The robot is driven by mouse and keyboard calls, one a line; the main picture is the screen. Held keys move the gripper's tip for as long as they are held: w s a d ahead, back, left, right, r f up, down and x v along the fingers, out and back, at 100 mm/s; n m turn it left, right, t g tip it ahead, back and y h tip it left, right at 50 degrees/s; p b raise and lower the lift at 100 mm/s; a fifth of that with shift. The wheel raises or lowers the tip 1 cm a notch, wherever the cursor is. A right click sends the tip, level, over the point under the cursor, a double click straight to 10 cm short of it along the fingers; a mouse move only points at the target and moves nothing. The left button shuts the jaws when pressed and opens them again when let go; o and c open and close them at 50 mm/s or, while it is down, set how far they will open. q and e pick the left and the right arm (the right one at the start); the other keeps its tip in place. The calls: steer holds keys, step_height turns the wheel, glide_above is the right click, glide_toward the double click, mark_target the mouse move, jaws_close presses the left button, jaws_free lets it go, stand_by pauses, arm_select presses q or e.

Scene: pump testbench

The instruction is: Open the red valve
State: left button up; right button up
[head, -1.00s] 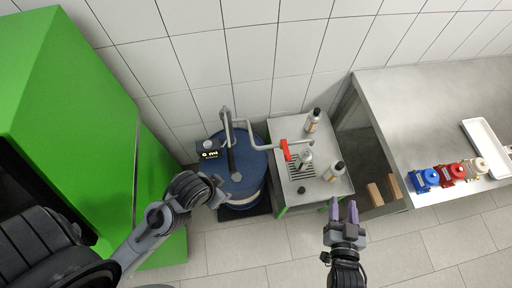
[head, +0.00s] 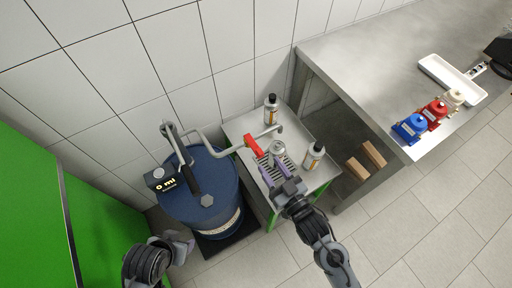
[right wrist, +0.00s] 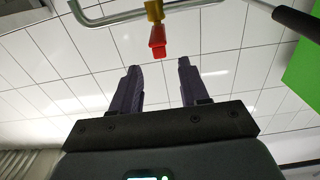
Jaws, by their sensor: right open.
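The red valve (head: 254,146) is a small red handle on the grey bent pipe (head: 212,143), above the small metal table. In the right wrist view the red handle (right wrist: 158,42) hangs below a brass fitting (right wrist: 154,11) on the pipe. My right gripper (head: 275,165) is open and empty, below and to the right of the valve in the head view. In the wrist view the handle lies ahead of the gap between its fingertips (right wrist: 159,66), apart from them. My left gripper (head: 180,246) is at the bottom left, near the barrel; its jaws are unclear.
A blue barrel (head: 200,205) with a hand pump and small display (head: 163,180) stands left. A bottle (head: 278,149) stands near my right fingers; others stand behind (head: 271,108) and to the right (head: 314,156). A steel workbench (head: 375,85) fills the right side.

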mark_target(258, 148)
steer(key=x, duration=0.8)
steer(key=shift+w+a+b, duration=0.15)
steer(key=shift+w+b, duration=0.15)
steer(key=shift+w, duration=0.05)
jaws_close()
